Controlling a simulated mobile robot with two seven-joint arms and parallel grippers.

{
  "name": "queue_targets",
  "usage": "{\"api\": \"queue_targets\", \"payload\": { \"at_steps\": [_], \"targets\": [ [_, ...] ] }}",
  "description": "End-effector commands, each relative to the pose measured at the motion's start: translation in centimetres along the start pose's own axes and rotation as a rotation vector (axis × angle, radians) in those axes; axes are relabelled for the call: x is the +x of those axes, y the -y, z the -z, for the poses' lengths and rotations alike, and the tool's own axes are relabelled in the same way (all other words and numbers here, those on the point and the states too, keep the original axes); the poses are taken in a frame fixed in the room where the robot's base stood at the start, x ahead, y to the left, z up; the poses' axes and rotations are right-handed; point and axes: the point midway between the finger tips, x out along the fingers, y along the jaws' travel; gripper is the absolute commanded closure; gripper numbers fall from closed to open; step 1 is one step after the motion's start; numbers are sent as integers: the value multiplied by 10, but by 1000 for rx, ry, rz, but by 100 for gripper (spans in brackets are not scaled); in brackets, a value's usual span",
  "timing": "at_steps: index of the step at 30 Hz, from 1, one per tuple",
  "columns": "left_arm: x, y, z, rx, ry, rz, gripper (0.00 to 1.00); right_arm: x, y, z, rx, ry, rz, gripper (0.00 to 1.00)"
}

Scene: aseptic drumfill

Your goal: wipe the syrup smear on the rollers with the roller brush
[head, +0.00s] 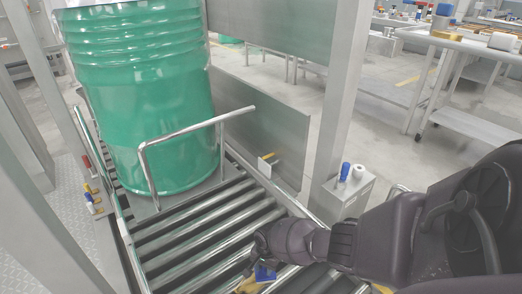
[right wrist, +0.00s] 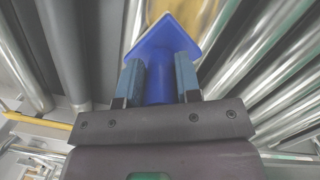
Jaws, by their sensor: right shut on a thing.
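My right gripper (right wrist: 158,82) is shut on the blue handle of the roller brush (right wrist: 160,45), whose wide blue head points away from the fingers, over the rollers. In the head view the brush (head: 265,274) shows as a small blue patch below my right gripper (head: 258,262), at the bottom centre. An amber syrup smear (head: 247,286) lies on the rollers (head: 195,225) beside the brush, partly hidden by it and my arm. The smear also shows beyond the brush head in the right wrist view (right wrist: 182,12). Whether the brush touches the rollers I cannot tell. My left gripper is not in view.
A large green drum (head: 150,110) stands on the rollers at the back. A metal rail (head: 190,130) crosses in front of it. A grey box (head: 345,195) with a blue-topped item and a white roll stands right of the conveyor. A metal post (head: 345,90) rises behind it.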

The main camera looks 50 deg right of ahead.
Motion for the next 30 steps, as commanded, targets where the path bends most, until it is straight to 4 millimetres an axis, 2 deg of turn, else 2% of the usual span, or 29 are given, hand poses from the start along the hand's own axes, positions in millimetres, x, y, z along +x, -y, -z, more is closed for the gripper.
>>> {"api": "queue_targets", "payload": {
  "at_steps": [16,25,30],
  "targets": [
    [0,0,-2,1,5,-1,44,-1,-16,32,1,-1,1,95],
    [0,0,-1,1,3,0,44,-3,-18,33,0,-1,-1,95],
    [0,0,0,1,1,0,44,-3,-14,26,0,1,0,95]
  ]
}}
